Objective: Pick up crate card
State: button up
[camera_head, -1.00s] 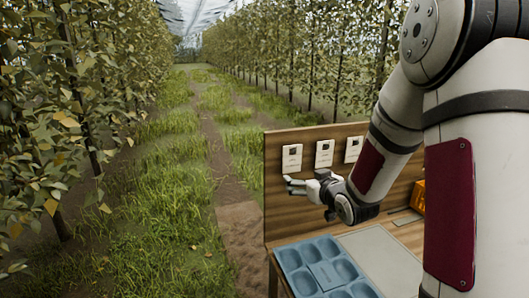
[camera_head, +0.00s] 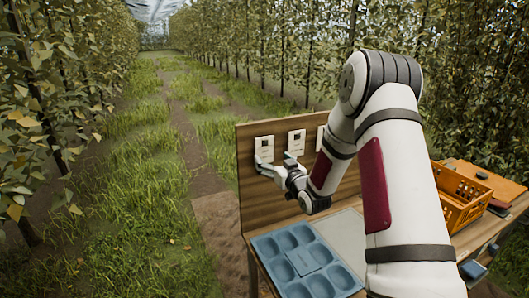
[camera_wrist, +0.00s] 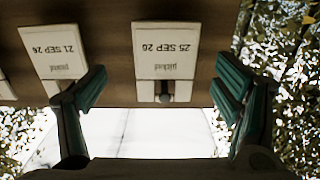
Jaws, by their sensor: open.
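Several white cards are on the upright wooden board. In the wrist view the cards appear upside down: one reads "picked 25 SEP 26" (camera_wrist: 167,38), another "picked 21 SEP 26" (camera_wrist: 50,38). My gripper (camera_head: 274,163) is open and empty, just below and in front of the leftmost card. In the wrist view its green-padded fingers (camera_wrist: 162,88) lie either side of the 25 SEP card's dark peg, apart from it.
A blue tray (camera_head: 302,262) with several hollows lies on the bench below the board, beside a grey panel (camera_head: 345,237). An orange crate (camera_head: 462,190) stands to the right, behind my arm. Grass and tree rows lie left and beyond.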

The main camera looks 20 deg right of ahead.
aim_at(265, 152)
jog(key=shift+w+a+r+p, duration=0.15)
jog(key=shift+w+a, duration=0.05)
jog(key=shift+w, duration=1.25)
jog(key=shift+w+a+r+p, duration=0.1)
jog(key=shift+w+a+p, duration=0.05)
jog(key=shift+w, duration=1.25)
jog(key=c, duration=1.1)
